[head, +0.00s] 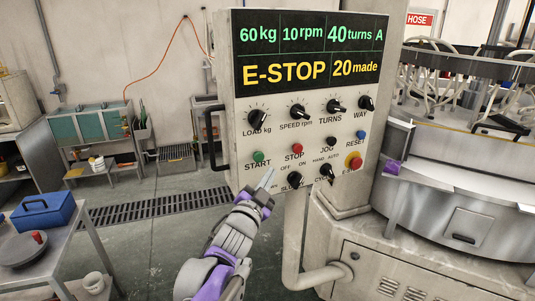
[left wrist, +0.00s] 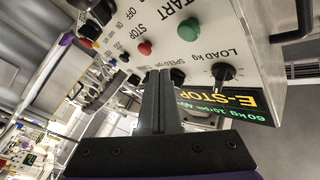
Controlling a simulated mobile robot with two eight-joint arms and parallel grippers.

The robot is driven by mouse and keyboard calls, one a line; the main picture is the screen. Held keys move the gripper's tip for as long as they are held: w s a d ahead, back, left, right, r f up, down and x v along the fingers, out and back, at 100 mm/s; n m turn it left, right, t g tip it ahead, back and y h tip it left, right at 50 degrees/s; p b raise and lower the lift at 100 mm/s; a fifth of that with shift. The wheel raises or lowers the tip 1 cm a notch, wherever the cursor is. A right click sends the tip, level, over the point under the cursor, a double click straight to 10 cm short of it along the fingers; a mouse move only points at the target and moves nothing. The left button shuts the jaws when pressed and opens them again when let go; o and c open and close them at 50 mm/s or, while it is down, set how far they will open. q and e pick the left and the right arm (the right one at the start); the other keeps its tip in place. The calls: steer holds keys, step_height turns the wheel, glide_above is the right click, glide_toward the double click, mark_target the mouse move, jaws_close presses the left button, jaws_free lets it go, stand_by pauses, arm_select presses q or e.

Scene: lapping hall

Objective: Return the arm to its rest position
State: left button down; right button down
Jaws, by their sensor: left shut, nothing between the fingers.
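My left arm (head: 233,240) reaches up from the bottom of the head view. My left gripper (head: 267,180) is shut and empty, its fingers pointing up toward the lower left of the control panel (head: 240,125). In the left wrist view the two fingers (left wrist: 158,95) lie together in front of the panel face. I cannot tell whether the fingertips touch the panel. The display reads E-STOP. The green START button (head: 258,156), red STOP button (head: 297,148) and red emergency button (head: 355,162) show. My right gripper does not show.
The panel stands on a pale cabinet (head: 385,270) with a bent pipe (head: 320,277) close right of my arm. The lapping machine (head: 460,215) is at right. A table with a blue toolbox (head: 43,213) is at left. Floor (head: 150,240) between is clear.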

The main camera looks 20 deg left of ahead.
arm_select(q)
steer(key=s+f+n+g+y, duration=0.2)
steer(key=s+f+n+g, duration=0.6)
steer(key=s+f, duration=1.9)
steer(key=s+g, duration=0.3)
steer(key=g, duration=0.2)
steer(key=shift+s+a+f+g, duration=0.3)
steer(key=shift+s+a, duration=0.1)
